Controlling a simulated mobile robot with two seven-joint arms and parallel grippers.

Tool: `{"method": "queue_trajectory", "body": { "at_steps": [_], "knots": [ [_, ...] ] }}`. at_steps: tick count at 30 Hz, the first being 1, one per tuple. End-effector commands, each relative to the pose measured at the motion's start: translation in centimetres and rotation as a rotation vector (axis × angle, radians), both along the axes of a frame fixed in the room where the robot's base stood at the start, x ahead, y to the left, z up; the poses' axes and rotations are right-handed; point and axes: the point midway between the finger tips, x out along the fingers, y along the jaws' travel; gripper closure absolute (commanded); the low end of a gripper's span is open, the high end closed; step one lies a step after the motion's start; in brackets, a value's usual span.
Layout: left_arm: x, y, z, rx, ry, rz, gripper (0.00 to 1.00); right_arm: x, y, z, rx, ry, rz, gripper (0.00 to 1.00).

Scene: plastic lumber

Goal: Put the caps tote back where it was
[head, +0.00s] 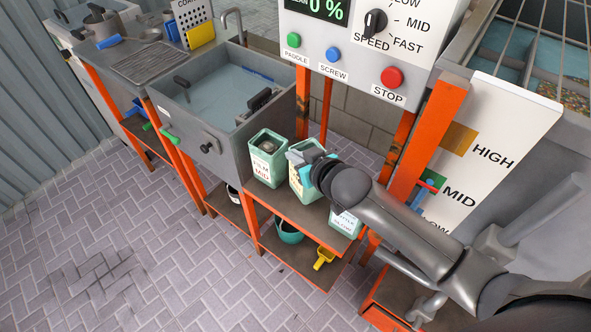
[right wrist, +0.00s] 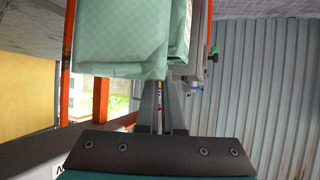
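Three pale green totes are at the shelf under the control panel. The left tote (head: 267,158) has a label that seems to read "FILM MID". The middle tote (head: 306,183) has its label partly covered, so I cannot read whether it is the caps tote. The right tote (head: 346,224) is mostly behind my arm; its label seems to end in "SLOW". My right gripper (head: 297,157) is at the middle tote's top edge, its fingers close together on the rim. In the right wrist view, a green tote (right wrist: 120,40) fills the top beyond the fingers (right wrist: 162,105). My left gripper is out of view.
A grey sink tank (head: 225,90) stands behind left of the shelf (head: 290,208). A teal bucket (head: 288,231) and yellow scoop (head: 324,257) are lower down. Orange posts (head: 425,145) and the control panel (head: 360,45) hem in the right side. Brick floor at the left is clear.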

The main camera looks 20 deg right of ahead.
Motion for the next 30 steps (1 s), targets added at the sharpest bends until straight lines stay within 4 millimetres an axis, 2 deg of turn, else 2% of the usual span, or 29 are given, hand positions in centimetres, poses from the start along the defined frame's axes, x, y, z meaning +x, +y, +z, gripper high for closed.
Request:
{"method": "queue_trajectory", "body": {
  "at_steps": [6,8,21,30],
  "knots": [
    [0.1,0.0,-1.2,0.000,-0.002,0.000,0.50,0.0,0.0,-3.4,0.001,0.002,-0.001,1.00],
    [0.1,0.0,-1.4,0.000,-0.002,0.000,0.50,0.0,0.0,-4.0,-0.001,0.002,0.000,1.00],
    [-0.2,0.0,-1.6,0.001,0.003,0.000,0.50,0.0,0.0,-4.5,0.000,0.000,0.000,1.00],
    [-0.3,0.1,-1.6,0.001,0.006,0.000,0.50,0.0,0.0,-4.5,0.000,0.001,0.000,0.66]
  ]
}}
